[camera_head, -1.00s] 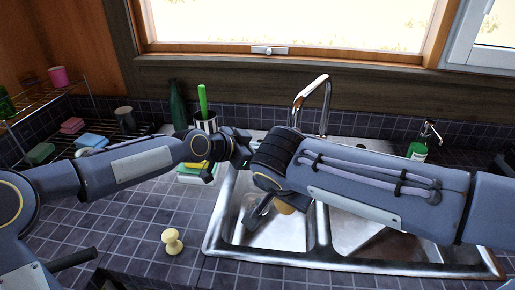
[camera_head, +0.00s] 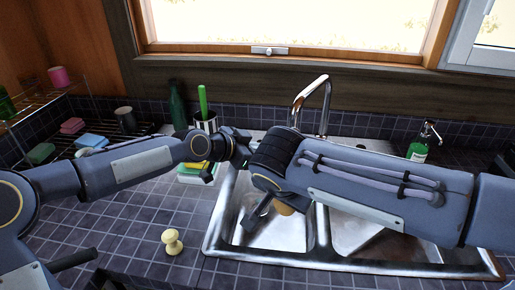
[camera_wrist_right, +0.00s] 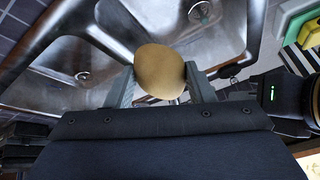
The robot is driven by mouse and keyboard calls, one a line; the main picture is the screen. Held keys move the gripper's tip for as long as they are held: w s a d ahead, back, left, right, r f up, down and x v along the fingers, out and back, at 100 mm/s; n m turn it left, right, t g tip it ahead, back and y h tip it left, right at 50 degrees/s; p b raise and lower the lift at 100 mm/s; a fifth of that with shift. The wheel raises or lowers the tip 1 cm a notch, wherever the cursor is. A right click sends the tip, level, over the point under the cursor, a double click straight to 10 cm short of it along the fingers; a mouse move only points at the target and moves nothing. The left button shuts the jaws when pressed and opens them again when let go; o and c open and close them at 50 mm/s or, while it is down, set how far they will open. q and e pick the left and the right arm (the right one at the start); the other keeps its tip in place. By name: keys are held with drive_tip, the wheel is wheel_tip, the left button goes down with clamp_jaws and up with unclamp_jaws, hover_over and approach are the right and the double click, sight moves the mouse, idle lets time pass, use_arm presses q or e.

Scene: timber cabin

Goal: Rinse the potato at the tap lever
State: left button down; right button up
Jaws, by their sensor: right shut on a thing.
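The tan, rounded potato (camera_wrist_right: 160,72) is held between the two fingers of my right gripper (camera_wrist_right: 160,82) in the right wrist view. In the head view, a small part of the potato (camera_head: 285,209) shows below my right wrist, over the left basin of the sink. My right gripper (camera_head: 268,212) points down there. The tap's curved chrome spout (camera_head: 312,92) rises behind my right forearm, which hides its lower part; I cannot make out the lever. My left gripper (camera_head: 238,148) is beside my right wrist, partly hidden, and its opening cannot be judged.
The steel double sink (camera_head: 345,256) fills the centre right. A pale yellow knob-shaped object (camera_head: 172,241) stands on the tiled counter (camera_head: 130,225). Behind are a utensil holder (camera_head: 206,123), a dark green bottle (camera_head: 177,105) and a soap dispenser (camera_head: 419,150). A wire rack stands left.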

sight(284, 209)
drive_tip(key=s+r, duration=0.1)
drive_tip(key=s+a+r, duration=0.1)
drive_tip(key=s+r+p, duration=0.1)
drive_tip(key=s, duration=0.1)
drive_tip(key=shift+s+a+r, duration=0.1)
drive_tip(key=shift+a+r, duration=0.15)
drive_tip(key=shift+r, duration=0.05)
idle(0.7)
